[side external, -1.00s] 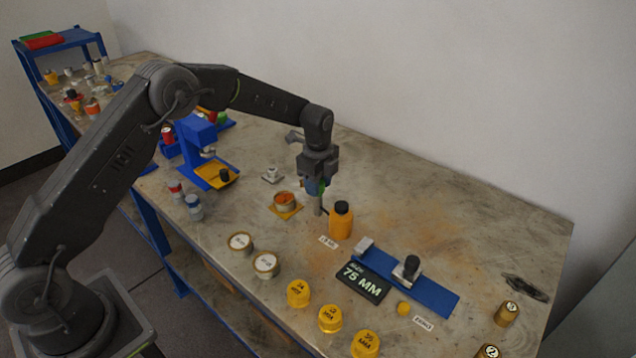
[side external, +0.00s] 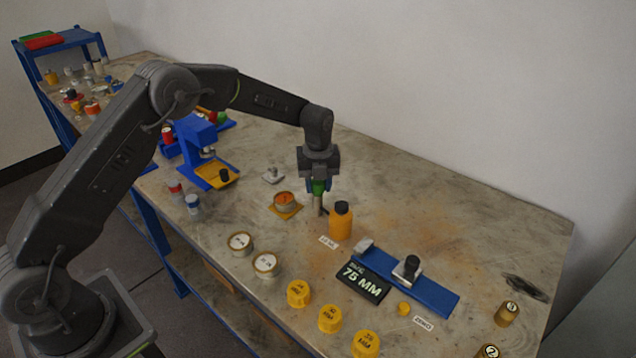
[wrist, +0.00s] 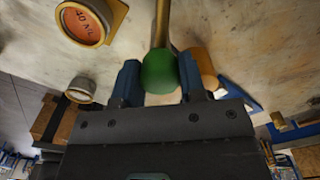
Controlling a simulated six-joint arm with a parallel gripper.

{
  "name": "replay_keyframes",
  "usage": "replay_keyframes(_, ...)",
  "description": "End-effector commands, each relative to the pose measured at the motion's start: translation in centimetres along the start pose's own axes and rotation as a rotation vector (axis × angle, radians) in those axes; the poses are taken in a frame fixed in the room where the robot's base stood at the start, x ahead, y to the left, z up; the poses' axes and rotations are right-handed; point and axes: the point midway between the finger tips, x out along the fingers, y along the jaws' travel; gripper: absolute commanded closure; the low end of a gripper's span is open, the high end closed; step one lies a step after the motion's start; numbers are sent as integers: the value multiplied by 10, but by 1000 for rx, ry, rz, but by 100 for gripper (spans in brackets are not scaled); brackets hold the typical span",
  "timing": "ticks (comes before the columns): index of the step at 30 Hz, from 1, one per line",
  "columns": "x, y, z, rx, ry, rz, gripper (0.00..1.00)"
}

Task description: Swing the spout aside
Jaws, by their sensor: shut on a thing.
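My gripper (side external: 318,188) is shut on a green handle (side external: 319,187), which sits on top of an upright metal stem (side external: 318,204). In the wrist view the green handle (wrist: 159,71) lies between the two blue fingers, with the stem running up from it in the picture. A small dark piece, perhaps the spout (side external: 325,211), shows at the stem's right side, close to an orange bottle with a black cap (side external: 341,222). The bottle partly shows in the wrist view (wrist: 204,66) beside the right finger. Most of the spout is hidden.
An open orange-filled tin (side external: 285,200) on a yellow base stands left of the stem. Two white-lidded tins (side external: 240,242), several yellow caps (side external: 299,292) and a blue rail fixture (side external: 430,291) are nearer the front. The table behind my gripper is bare.

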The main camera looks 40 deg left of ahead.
Motion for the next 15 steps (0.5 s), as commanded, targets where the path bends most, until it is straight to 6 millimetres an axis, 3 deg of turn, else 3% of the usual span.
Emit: replay_keyframes(15,-1,-1,0,68,-1,-2,100)
